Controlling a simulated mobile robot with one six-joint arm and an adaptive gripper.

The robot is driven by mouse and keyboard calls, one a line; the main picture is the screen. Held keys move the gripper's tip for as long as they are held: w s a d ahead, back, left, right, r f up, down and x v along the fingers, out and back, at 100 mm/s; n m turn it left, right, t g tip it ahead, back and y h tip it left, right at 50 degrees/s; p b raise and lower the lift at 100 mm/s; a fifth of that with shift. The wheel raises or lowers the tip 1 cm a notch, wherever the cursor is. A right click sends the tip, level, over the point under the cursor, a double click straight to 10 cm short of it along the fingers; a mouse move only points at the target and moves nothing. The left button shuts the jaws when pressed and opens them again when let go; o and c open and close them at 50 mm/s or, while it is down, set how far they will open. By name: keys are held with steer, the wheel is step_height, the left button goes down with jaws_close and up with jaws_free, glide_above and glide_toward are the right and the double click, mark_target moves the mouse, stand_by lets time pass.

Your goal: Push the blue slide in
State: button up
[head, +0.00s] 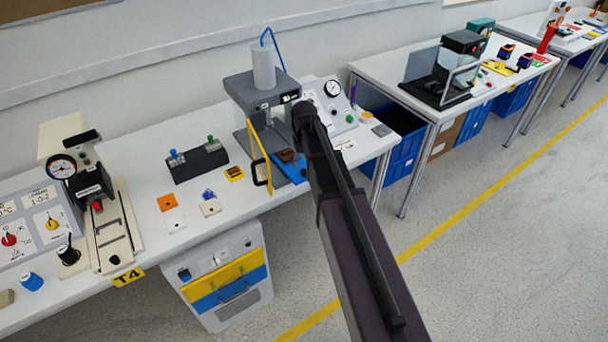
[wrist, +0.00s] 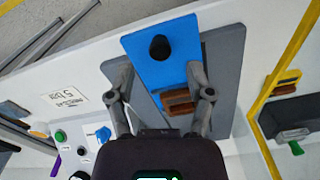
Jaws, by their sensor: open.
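The blue slide (head: 291,169) sticks out at the front foot of the grey machine (head: 243,92) on the near table. In the wrist view the blue slide (wrist: 140,48) is a flat plate with a black knob (wrist: 160,47). A brown block (wrist: 180,102) sits at its inner end, partly behind my right finger. My gripper (wrist: 157,75) is open and empty, with one finger on each side of the slide's width. In the head view my gripper (head: 304,112) is above and beside the slide; its fingertips are hidden by the arm. Contact with the slide cannot be told.
A yellow-framed door (head: 258,155) with a black handle stands swung open left of the slide; it also shows in the wrist view (wrist: 290,60). A gauge panel (head: 332,100) stands to the right. A dark two-knob block (head: 197,162) and small coloured plates lie left.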

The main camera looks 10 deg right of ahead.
mark_target(303, 170)
steer(key=shift+f+b, duration=1.6)
steer(key=shift+f, duration=0.25)
steer(key=shift+w, duration=0.1)
jaws_close()
